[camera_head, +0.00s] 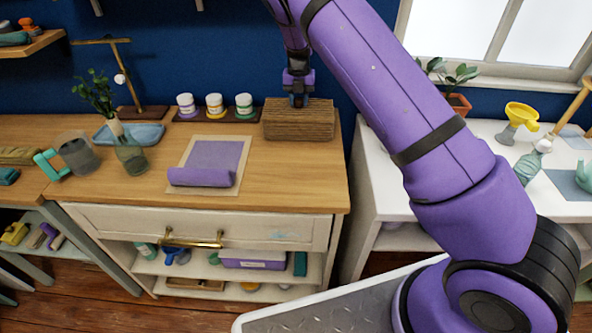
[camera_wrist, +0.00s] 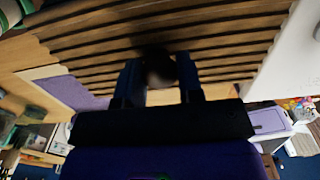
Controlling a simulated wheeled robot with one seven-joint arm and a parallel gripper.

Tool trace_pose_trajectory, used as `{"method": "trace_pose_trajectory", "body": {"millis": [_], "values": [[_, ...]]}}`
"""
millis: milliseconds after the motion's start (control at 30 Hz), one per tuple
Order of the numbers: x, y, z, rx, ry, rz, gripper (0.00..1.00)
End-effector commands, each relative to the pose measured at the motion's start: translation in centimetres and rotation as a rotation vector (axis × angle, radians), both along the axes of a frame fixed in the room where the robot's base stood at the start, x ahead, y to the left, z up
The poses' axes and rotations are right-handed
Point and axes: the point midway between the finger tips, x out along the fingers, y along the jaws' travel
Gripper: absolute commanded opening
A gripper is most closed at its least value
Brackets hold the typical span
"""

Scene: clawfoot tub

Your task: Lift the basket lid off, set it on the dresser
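A brown, ridged, slatted block (camera_head: 298,126) sits at the back right corner of the wooden dresser top (camera_head: 275,180). It looks like the basket with its lid; I cannot make out a seam between the two. In the wrist view its slatted lid (camera_wrist: 230,38) fills the upper middle. My gripper (camera_head: 298,100) points down onto the top of it. In the wrist view my fingers (camera_wrist: 160,85) stand slightly apart, close on both sides of a dark round knob (camera_wrist: 160,66), and seem shut on it. The fingertips' contact is blurred and shadowed.
A purple cloth (camera_head: 210,165), partly rolled, lies on a pale mat left of the basket. Several jars (camera_head: 214,105) stand on a dark rack behind it. A glass vase (camera_head: 130,155) and blue tray stand further left. Bare wood lies between cloth and right edge. A white table (camera_head: 385,190) stands right.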

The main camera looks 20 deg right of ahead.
Motion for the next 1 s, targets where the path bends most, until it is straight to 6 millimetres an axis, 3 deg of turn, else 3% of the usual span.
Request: {"method": "trace_pose_trajectory", "body": {"millis": [1000], "values": [[0.01,0.02,0.74,0.000,0.000,0.000,0.00]]}}
